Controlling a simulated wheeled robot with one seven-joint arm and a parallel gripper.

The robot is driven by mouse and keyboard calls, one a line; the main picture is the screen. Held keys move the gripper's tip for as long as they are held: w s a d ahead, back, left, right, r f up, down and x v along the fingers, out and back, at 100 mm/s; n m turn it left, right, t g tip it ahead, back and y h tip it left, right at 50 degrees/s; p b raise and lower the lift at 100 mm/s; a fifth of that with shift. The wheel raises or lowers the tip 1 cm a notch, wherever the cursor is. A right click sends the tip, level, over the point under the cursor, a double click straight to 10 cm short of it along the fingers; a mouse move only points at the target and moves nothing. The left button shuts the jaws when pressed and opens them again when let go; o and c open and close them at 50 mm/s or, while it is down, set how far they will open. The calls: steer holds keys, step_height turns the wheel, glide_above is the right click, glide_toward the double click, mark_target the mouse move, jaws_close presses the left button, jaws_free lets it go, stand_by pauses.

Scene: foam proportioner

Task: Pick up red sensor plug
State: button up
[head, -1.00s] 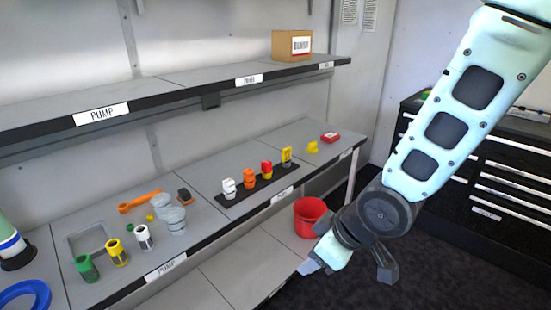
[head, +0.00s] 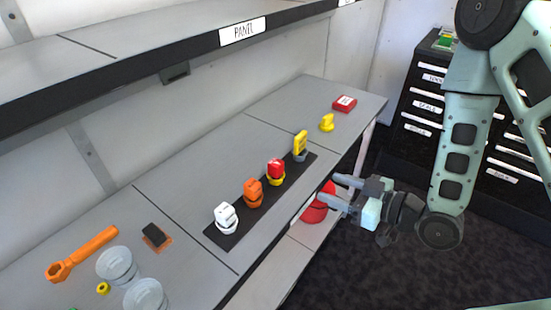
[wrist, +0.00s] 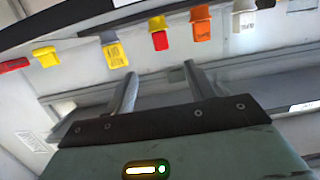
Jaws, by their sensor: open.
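The red sensor plug (head: 276,168) stands upright in a yellow base on a dark strip (head: 225,236) on the shelf, between an orange plug (head: 252,193) and a yellow tag-like plug (head: 300,144). In the wrist view the red plug (wrist: 159,40) hangs upper middle, as the picture is upside down. My gripper (head: 338,190) is open and empty, out in front of the shelf edge, to the right of the red plug and apart from it. Its two fingers (wrist: 160,85) show in the wrist view below the row of plugs.
A white plug (head: 226,217) stands at the strip's near end. Beyond are a yellow piece (head: 327,122) and a red box (head: 344,103). A red bucket (head: 318,208) is below, partly behind my gripper. An upper shelf (head: 150,60) overhangs the back. An orange wrench (head: 80,254) lies at left.

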mark_target(281, 171)
steer(key=b+x, duration=0.3)
steer(key=x, duration=0.8)
steer(key=shift+w+a+r, duration=0.1)
steer(key=shift+a+r, duration=0.05)
steer(key=shift+a, duration=0.1)
steer(key=shift+p+x, duration=0.9)
steer(key=shift+x, duration=2.05)
steer(key=shift+c, duration=0.3)
steer(key=c, duration=1)
